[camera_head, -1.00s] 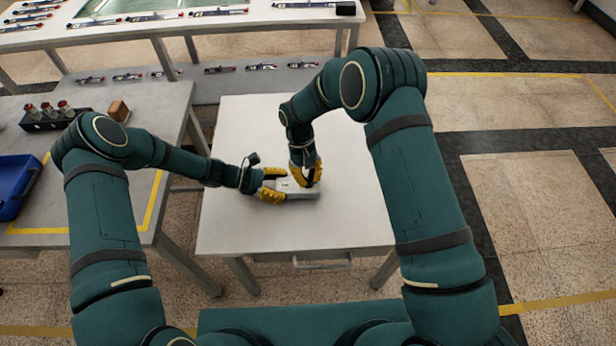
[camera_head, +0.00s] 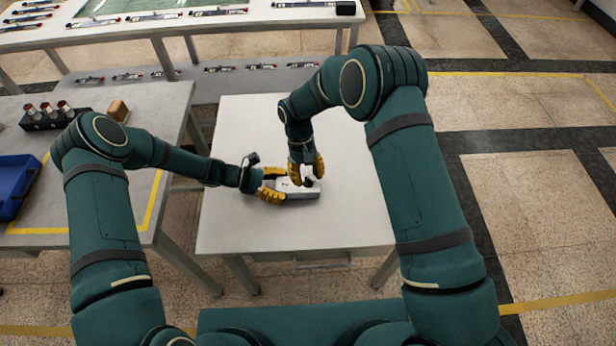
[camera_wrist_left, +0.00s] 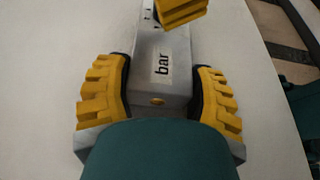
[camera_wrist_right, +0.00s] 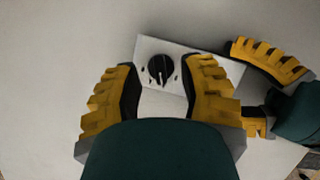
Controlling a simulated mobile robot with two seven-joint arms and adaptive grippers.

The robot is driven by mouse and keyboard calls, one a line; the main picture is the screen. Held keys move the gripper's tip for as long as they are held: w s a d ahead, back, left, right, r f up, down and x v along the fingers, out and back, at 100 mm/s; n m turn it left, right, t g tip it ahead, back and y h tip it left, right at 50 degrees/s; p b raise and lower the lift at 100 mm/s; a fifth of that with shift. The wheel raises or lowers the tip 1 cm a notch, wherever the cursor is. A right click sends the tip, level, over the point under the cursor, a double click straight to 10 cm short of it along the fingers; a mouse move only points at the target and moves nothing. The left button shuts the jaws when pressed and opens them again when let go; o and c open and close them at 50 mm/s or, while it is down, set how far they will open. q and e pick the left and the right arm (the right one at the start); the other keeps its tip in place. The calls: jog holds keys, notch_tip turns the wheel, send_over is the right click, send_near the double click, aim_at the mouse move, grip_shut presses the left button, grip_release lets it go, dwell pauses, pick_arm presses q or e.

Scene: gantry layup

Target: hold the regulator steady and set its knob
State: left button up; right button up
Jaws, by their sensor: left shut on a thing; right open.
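The regulator is a grey box (camera_wrist_right: 200,61) lying on the white table, with a round black knob (camera_wrist_right: 160,69) on its top face. The knob has a white pointer line, and small marks surround it. A "bar" label (camera_wrist_left: 163,66) shows on the box in the left wrist view. My left gripper (camera_head: 279,186) is shut on the box, with its yellow fingers along both sides. My right gripper (camera_wrist_right: 163,88) is open above the box, with its fingers apart on either side of the knob and not touching it. In the head view, the right gripper (camera_head: 306,173) partly hides the knob.
The white table (camera_head: 245,225) is bare around the regulator. To the left, a grey table (camera_head: 100,215) holds a blue bin (camera_head: 14,185), a black holder with red-topped parts (camera_head: 52,115) and a brown block (camera_head: 119,110). A long bench with several tools stands at the back.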

jog(key=v, duration=1.1)
pick_arm(q)
jog(key=o, duration=1.4)
